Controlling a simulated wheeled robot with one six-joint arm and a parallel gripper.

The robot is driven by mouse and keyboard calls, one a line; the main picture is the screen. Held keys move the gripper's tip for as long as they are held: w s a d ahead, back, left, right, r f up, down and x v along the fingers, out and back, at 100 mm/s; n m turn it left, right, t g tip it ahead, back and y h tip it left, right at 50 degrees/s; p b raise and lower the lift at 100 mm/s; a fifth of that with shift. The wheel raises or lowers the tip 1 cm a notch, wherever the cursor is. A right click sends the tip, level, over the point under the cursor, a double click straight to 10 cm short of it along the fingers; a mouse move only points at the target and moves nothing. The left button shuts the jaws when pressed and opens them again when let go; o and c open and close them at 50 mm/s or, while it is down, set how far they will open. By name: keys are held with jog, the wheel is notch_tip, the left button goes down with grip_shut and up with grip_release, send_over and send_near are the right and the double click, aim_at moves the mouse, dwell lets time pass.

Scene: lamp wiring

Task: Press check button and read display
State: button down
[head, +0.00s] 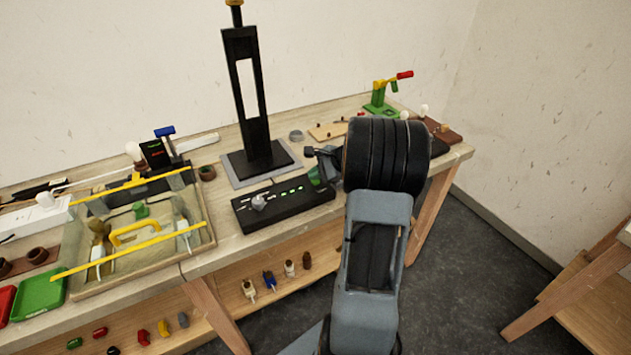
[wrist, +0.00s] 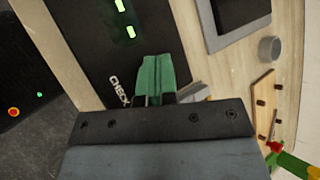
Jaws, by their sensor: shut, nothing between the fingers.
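The black check box (head: 270,208) lies near the front edge of the bench, with a grey knob (head: 259,202) and a row of lit green marks (head: 291,190) on top. In the wrist view the black panel (wrist: 105,45) shows lit green marks (wrist: 125,18) and the white word CHECK (wrist: 119,91). My gripper (head: 316,176) is at the right end of the box. Its green fingers (wrist: 156,75) are shut and empty, pointing at the panel beside the CHECK label. The check button is not visible. I cannot tell whether the fingertips touch the panel.
A tall black stand (head: 242,95) on a grey plate rises just behind the box. A clear tray (head: 150,262) with yellow bars is to the left. A grey ring (head: 296,136), a wooden board (head: 325,131) and a green clamp (head: 380,106) are behind and right.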

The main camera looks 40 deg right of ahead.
aim_at(316, 182)
jog(key=shift+f, duration=0.3)
jog(key=shift+r, duration=0.2)
dwell(0.4)
jog(key=shift+r+p, duration=0.4)
jog(key=shift+r, duration=0.25)
jog(key=shift+r, duration=0.1)
jog(key=shift+r+p, duration=1.9)
jog(key=shift+r, duration=0.5)
